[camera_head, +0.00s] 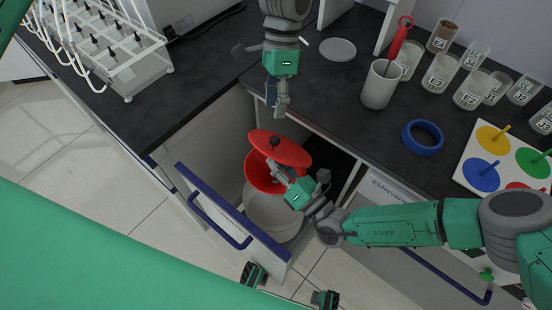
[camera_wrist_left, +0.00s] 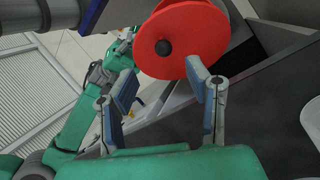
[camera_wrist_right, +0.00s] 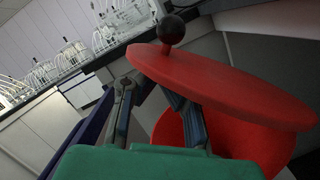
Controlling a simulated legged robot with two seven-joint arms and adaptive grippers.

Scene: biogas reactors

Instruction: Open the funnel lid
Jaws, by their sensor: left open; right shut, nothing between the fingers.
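The red funnel lid (camera_head: 292,150) has a black knob (camera_head: 274,141) on top and sits tilted over the red funnel (camera_head: 258,174), with a gap between them. The funnel is above a whitish bucket (camera_head: 272,216) in the open drawer. My left gripper (camera_head: 279,108) is open and empty above the lid; in the left wrist view the lid (camera_wrist_left: 196,40) is just beyond its fingertips. My right gripper (camera_head: 281,172) is shut on nothing, at the lid's near edge; in the right wrist view its fingers are close to the lid's underside (camera_wrist_right: 225,90). Contact is unclear.
The drawer front (camera_head: 232,225) with a blue handle stands out at the left. The dark worktop holds a white cup (camera_head: 381,86) with a red tool, a blue ring (camera_head: 422,138), several labelled beakers and a peg board (camera_head: 505,160). A tube rack (camera_head: 110,45) stands at the upper left.

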